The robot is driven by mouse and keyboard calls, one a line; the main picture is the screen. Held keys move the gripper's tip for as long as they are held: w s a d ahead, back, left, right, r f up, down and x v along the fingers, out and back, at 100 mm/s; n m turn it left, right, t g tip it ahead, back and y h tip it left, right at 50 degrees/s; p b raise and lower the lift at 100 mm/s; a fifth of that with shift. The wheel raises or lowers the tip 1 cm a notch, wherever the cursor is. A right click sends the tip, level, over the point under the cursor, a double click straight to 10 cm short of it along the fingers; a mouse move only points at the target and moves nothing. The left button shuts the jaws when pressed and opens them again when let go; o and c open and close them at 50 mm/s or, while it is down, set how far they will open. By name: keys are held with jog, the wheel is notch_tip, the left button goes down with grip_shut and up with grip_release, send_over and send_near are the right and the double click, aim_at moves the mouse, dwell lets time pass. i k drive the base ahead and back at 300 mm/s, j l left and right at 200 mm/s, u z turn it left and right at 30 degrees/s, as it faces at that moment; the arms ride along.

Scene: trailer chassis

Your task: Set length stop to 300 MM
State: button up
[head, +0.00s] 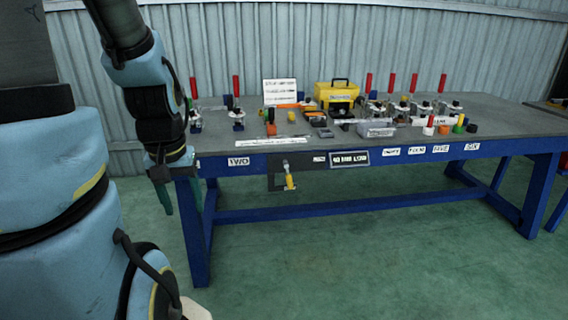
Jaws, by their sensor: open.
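My gripper (181,204) hangs open and empty, fingers pointing down, in front of the left end of the workbench (420,128). A long white strip (258,142) lies along the bench's front edge, to the right of my gripper. It may be a scale, but its markings are too small to read. A small orange piece (271,130) stands just behind the strip. I cannot tell which part is the length stop or where it is set. A yellow-handled part (289,180) hangs on a dark plate on the front apron.
Several red-handled clamps (237,88) stand along the bench. A yellow toolbox (338,92), a white sign (280,92) and a grey box (376,128) are on top. Labels line the blue apron. The green floor (380,270) in front is clear.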

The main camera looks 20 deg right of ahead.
aim_at(271, 127)
jog(key=i+l+u, duration=0.1)
jog(key=u, duration=0.25)
jog(key=i+l+u, duration=0.2)
jog(key=u, duration=0.15)
jog(key=i+l+u, duration=0.25)
jog(key=u, duration=0.15)
